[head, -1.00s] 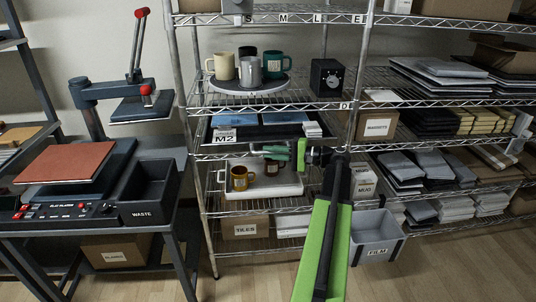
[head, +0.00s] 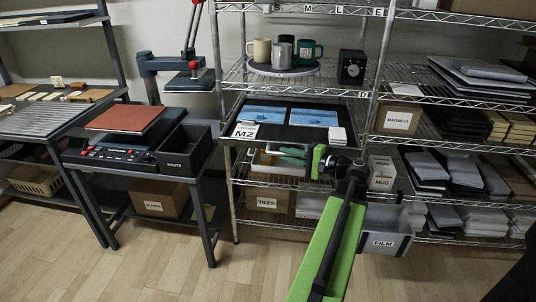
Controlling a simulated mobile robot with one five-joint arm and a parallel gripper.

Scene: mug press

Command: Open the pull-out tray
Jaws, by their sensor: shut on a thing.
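The pull-out tray (head: 262,137) is a dark, shallow tray on the middle shelf of the wire rack. It stands out beyond the shelf front, over the level below. Two blue pieces lie in it, with an M2 card at its front left and a small pale stack at its right. My green gripper (head: 292,157) is at the tray's front edge, right of its middle, shut on the tray's front. The exact grip spot is hidden by the gripper.
A turntable with mugs (head: 283,69) and a black box (head: 351,67) stand on the shelf above. A white bin (head: 262,161) below is mostly covered. The FILM bin (head: 387,230) juts out at lower right. The press table stands left; floor in front is clear.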

